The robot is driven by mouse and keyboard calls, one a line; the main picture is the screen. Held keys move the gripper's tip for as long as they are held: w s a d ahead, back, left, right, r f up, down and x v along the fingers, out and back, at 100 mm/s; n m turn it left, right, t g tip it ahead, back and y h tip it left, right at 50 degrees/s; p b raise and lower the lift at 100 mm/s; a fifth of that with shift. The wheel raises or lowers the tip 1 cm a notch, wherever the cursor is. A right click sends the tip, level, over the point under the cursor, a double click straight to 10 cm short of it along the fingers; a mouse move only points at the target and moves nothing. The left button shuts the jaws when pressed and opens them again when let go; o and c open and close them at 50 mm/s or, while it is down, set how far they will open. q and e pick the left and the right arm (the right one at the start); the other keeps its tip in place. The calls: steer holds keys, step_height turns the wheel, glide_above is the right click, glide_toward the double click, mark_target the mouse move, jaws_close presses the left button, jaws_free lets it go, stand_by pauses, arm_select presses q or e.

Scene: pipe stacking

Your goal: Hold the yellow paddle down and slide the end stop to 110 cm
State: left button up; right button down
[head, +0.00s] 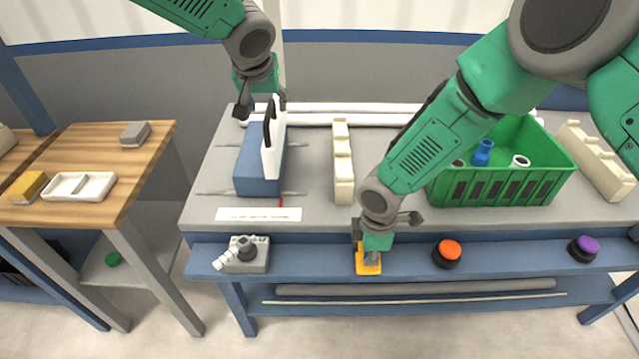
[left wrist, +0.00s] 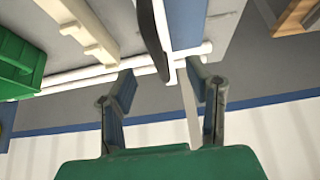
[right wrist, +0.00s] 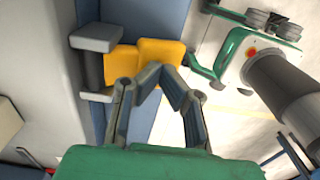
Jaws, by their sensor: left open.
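The end stop is a blue block (head: 260,174) with an upright white plate (head: 275,140) and a black handle (head: 268,122), on thin rods on the bench. My left gripper (head: 262,106) is open above its far end. In the left wrist view, the black handle (left wrist: 150,35) and white plate (left wrist: 160,30) extend toward the gap between the open fingers. The yellow paddle (head: 368,270) is on the bench's front ledge. My right gripper (head: 370,256) is shut, its tips at the paddle, partly covering it; the paddle also shows in the right wrist view (right wrist: 118,58).
A white scale strip (head: 258,214) lies before the block, its figures unreadable, with a small red pointer (head: 281,202) above. A cream rack (head: 343,160) and green crate (head: 510,180) stand to the right. Orange (head: 448,250) and purple (head: 584,246) buttons and a grey valve device (head: 246,256) line the ledge.

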mark_target(268, 110)
arm_select(q)
steer(key=shift+f, duration=0.1)
stand_by(0.4)
steer(key=shift+x, duration=1.9)
jaws_close()
